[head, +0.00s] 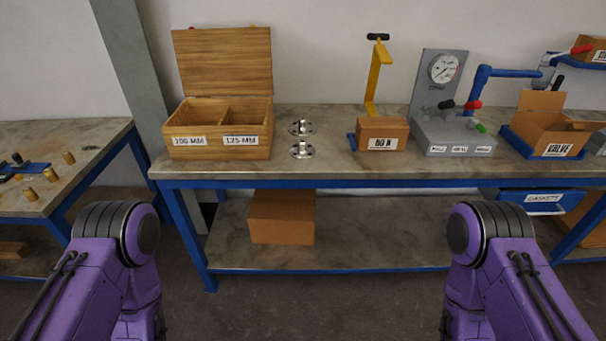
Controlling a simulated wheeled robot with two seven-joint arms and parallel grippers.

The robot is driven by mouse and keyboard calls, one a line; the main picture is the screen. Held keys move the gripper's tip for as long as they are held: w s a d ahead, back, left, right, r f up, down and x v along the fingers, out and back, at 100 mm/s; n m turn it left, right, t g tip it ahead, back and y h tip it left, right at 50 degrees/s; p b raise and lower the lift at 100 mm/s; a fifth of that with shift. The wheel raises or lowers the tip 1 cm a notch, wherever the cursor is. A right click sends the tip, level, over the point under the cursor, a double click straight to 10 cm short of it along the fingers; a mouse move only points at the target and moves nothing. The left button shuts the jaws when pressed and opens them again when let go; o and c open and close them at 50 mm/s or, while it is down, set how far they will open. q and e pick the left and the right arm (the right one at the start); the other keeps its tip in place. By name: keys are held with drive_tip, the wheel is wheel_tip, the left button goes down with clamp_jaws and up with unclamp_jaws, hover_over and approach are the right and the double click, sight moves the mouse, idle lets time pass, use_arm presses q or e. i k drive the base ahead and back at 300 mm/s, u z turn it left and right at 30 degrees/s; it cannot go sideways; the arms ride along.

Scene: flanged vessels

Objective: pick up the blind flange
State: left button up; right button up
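Two small round silver metal flanges stand on the workbench, just right of the open wooden box. The rear flange (302,127) is farther back, and the front flange (302,150) is nearer the bench's front edge. Each has a raised middle part. I cannot tell from here which one is the blind flange. My two purple arms come in at the lower left and lower right, well short of the bench. Neither gripper is in view.
The wooden box (221,153) has two compartments, labelled 100 MM or similar and 125 MM. Right of the flanges are a cardboard box (395,130), a yellow stand (374,80) and a grey gauge unit (440,110). The workbench (320,172) is clear in front of the flanges.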

sight(302, 150)
drive_tip(key=z, duration=0.45)
drive_tip(key=k, duration=0.15)
drive_tip(key=u, duration=1.25)
drive_tip(key=i, duration=0.9)
drive_tip(key=z, duration=0.1)
